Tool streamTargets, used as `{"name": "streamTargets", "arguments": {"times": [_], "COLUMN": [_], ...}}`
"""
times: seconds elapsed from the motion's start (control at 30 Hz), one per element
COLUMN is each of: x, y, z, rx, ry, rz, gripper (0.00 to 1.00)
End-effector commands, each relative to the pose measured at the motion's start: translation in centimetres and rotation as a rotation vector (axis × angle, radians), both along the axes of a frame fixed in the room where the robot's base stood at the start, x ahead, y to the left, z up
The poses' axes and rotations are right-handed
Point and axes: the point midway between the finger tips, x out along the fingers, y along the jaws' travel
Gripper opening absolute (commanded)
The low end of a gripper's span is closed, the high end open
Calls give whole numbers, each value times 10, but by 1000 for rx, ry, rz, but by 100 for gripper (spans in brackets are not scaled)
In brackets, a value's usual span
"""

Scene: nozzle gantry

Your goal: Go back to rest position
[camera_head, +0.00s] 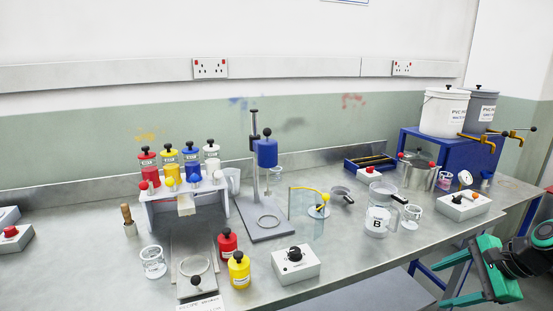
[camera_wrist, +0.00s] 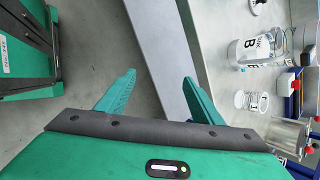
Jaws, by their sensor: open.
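My gripper (camera_head: 460,285) is green with a dark wrist and sits at the lower right of the head view, beyond the front edge of the steel bench (camera_head: 340,270). In the wrist view my gripper (camera_wrist: 160,85) shows two green fingers spread apart with nothing between them. The grey floor and a pale grey beam lie behind the fingers. No object touches the fingers. The clear jug marked B (camera_head: 377,215) stands on the bench, apart from my gripper; it also shows at the right of the wrist view (camera_wrist: 262,48).
A rack (camera_head: 160,215) with coloured bottles, a stand with a blue cylinder (camera_head: 266,152), red (camera_head: 228,242) and yellow (camera_head: 239,270) bottles and a white control box (camera_head: 295,264) crowd the bench. White and grey buckets (camera_head: 443,112) stand on a blue stand at right.

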Motion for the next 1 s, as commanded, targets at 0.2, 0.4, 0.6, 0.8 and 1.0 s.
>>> {"name": "streamTargets", "arguments": {"times": [0.2,0.4,0.6,0.8,1.0], "x": [-61,-121,-173,-196,-198], "y": [10,10,10,8,8], "z": [17,41,62,71,71], "rx": [-309,-494,-573,-589,-589], "ry": [83,161,212,229,231], "rz": [404,732,966,1061,1070], "gripper": [61,61,61,61,61]}}
